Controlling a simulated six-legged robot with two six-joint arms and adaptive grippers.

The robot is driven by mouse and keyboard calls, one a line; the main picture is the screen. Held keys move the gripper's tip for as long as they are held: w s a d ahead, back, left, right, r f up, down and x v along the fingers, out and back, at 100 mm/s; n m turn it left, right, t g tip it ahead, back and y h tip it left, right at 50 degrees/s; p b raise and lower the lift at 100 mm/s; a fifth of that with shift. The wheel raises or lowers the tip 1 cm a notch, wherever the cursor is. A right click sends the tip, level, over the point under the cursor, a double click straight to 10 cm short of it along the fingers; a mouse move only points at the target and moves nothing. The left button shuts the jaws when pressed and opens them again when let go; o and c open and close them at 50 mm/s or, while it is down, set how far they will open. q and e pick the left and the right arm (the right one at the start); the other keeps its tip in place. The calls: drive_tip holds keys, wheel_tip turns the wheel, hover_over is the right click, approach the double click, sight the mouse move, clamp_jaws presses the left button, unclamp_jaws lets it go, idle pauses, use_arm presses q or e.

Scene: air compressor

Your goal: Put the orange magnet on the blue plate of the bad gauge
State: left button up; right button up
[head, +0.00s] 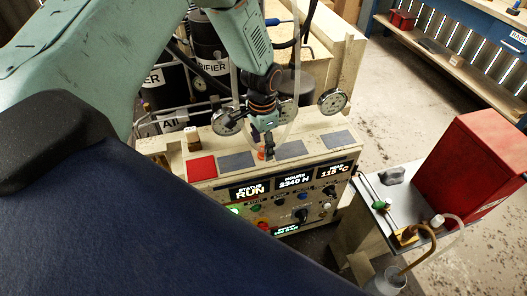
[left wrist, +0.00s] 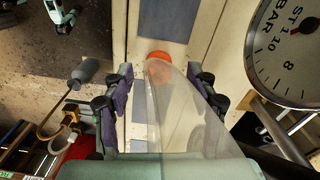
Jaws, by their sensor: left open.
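My left gripper (head: 267,148) reaches down over the top panel of the compressor. Its two fingers are apart in the left wrist view (left wrist: 162,95). The orange magnet (left wrist: 158,58) shows there as a round piece ahead of the fingertips, in line with the gap and partly behind a clear sheet. In the head view the magnet (head: 261,153) stands by the gripper tip, between two blue-grey plates (head: 237,160) (head: 291,150). A third such plate (head: 339,139) lies to the right. Gauges (head: 227,121) (head: 333,101) stand behind the plates; another is partly hidden by my gripper.
A red plate (head: 201,168) lies left on the panel. A clear curved sheet (left wrist: 185,110) crosses the gripper's gap. A gauge (left wrist: 285,50) is close at the right in the wrist view. A red box (head: 470,170) stands on the side table.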

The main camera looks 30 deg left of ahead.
sight(263, 149)
use_arm(q)
drive_tip(key=shift+d+f, duration=0.25)
drive_tip(key=shift+f, duration=0.5)
drive_tip(key=shift+a, duration=0.15)
drive_tip(key=shift+f, duration=0.1)
drive_tip(key=shift+c, duration=0.8)
drive_tip(key=c, duration=0.6)
drive_tip(key=shift+c, duration=1.3)
wheel_tip(263, 149, up, 10)
